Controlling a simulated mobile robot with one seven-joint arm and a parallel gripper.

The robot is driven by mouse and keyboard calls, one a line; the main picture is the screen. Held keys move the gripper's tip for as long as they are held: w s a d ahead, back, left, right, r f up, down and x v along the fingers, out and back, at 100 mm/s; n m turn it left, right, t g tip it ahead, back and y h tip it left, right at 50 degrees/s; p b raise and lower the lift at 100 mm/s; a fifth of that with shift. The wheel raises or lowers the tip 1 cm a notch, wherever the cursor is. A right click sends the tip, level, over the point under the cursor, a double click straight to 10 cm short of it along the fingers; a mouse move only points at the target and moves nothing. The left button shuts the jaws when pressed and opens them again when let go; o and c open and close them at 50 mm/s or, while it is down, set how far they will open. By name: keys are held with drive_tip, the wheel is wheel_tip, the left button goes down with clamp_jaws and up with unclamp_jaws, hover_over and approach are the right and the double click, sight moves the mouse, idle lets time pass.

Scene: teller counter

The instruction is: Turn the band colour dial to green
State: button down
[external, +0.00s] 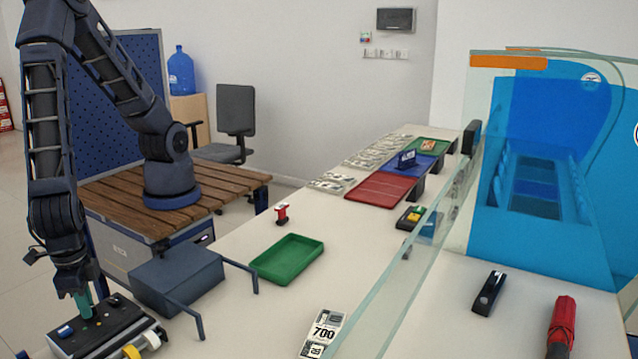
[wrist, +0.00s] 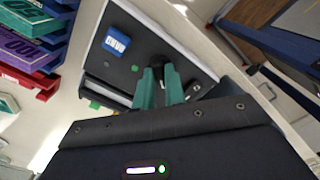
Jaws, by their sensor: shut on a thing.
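A black banding machine (external: 75,345) stands at the lower left of the counter. Its dark top panel (wrist: 122,64) fills the middle of the wrist view, with a blue labelled block (wrist: 117,41) and a small green mark (wrist: 135,68). My gripper (wrist: 160,80) points down at this panel, and its teal fingers are shut on a small dark knob, the band colour dial (wrist: 157,66). The fingers hide most of the dial, so I cannot tell which colour it points to. In the external view my gripper (external: 83,306) is over the machine's top.
A grey box-shaped stand (external: 177,278) with dark legs is right behind the machine. A green tray (external: 288,258), a small red stamp (external: 282,213) and a card marked 700 (external: 323,330) lie further right. A glass screen (external: 400,285) runs along the counter. Coloured trays (wrist: 30,50) show at the wrist view's left.

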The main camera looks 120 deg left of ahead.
drive_tip(key=shift+m, duration=0.3)
drive_tip(key=m, duration=1.4)
drive_tip(key=shift+m, duration=2.4)
drive_tip(key=c, duration=1.5)
unclamp_jaws()
drive_tip(key=shift+o, duration=0.2)
drive_tip(key=shift+r, duration=0.1)
